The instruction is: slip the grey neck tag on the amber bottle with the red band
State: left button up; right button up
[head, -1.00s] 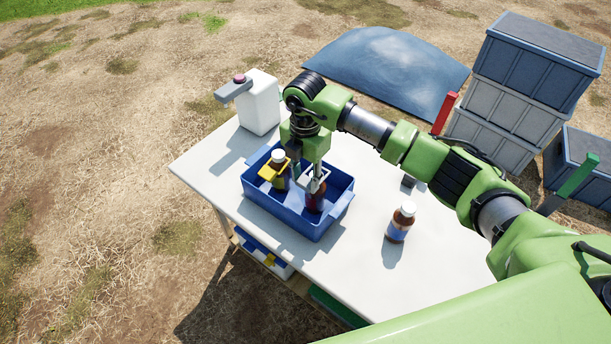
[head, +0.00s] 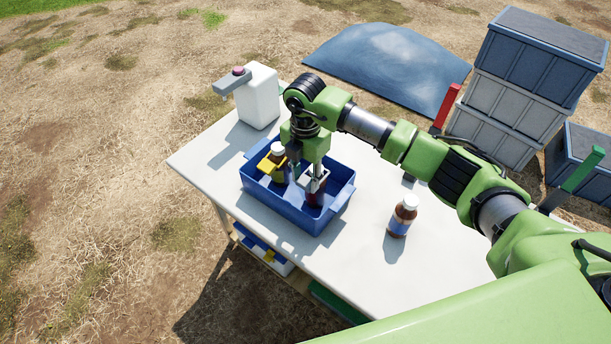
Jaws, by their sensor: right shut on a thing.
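The amber bottle with the red band (head: 317,197) stands in the front right part of the blue tote, partly hidden by my gripper and the tag. The grey neck tag (head: 313,182) is at the bottle's top, just under my right gripper (head: 312,170). My right gripper points down, shut on the tag. I cannot tell whether the tag is fully around the neck or only over the top. My left gripper is not in view.
The blue tote (head: 318,227) stands on the white table (head: 350,270). It also holds a white-capped bottle (head: 278,149) with a yellow tag (head: 268,166). A blue-banded amber bottle (head: 402,217) stands right. A white dispenser (head: 258,97) stands behind.

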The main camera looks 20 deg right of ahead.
jog(key=o, duration=0.9)
notch_tip(320, 180, up, 12)
dwell(0.8)
